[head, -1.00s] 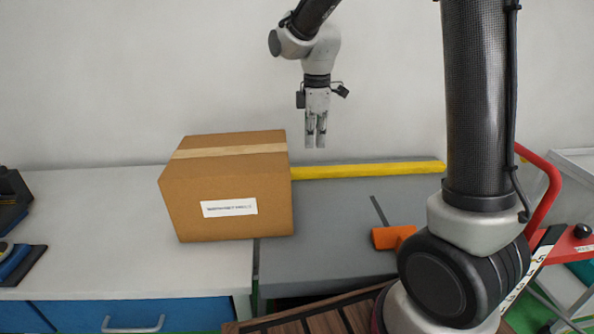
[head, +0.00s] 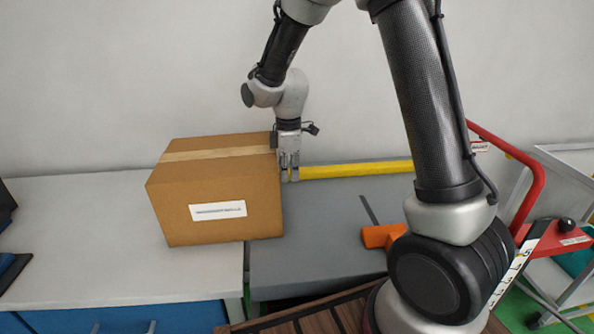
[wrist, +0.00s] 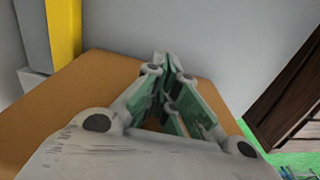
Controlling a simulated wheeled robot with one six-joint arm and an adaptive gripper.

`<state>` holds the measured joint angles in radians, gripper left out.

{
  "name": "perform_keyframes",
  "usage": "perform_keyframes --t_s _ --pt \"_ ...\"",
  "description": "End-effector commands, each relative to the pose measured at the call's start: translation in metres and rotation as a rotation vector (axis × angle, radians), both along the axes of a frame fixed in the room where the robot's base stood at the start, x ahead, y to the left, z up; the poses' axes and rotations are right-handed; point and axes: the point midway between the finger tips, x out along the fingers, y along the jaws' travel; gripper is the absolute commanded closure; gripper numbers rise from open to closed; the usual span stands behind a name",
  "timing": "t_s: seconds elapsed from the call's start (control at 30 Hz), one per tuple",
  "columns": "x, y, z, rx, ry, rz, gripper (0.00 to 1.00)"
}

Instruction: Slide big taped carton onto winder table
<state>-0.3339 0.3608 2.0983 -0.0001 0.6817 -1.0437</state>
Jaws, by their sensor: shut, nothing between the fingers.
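The big taped carton (head: 215,195) is a closed brown box with pale tape along its top and a white label on its front. It sits upright across the seam between a white-topped bench (head: 80,215) and a grey table (head: 320,235), mostly on the white side. Which one is the winder table I cannot tell. My gripper (head: 289,175) is shut and empty, pointing down at the carton's right rear edge. Whether it touches the carton I cannot tell. In the wrist view the brown carton (wrist: 105,75) fills the area behind the closed fingers (wrist: 163,75).
A yellow bar (head: 355,170) runs along the grey table's back edge, near the wall. An orange tool (head: 378,236) lies on the grey table right of the carton. A red rail (head: 525,190) stands farther right. The grey top between carton and tool is clear.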

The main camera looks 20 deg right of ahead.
Motion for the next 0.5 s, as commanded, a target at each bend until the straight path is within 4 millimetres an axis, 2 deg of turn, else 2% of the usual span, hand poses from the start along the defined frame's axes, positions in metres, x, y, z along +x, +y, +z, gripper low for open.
perform_keyframes --t_s 0.37,0.5 --pt "0.001 0.003 0.0 0.0 0.0 0.0 1.0" --pt "0.005 0.026 0.0 0.0 0.0 0.004 1.0"
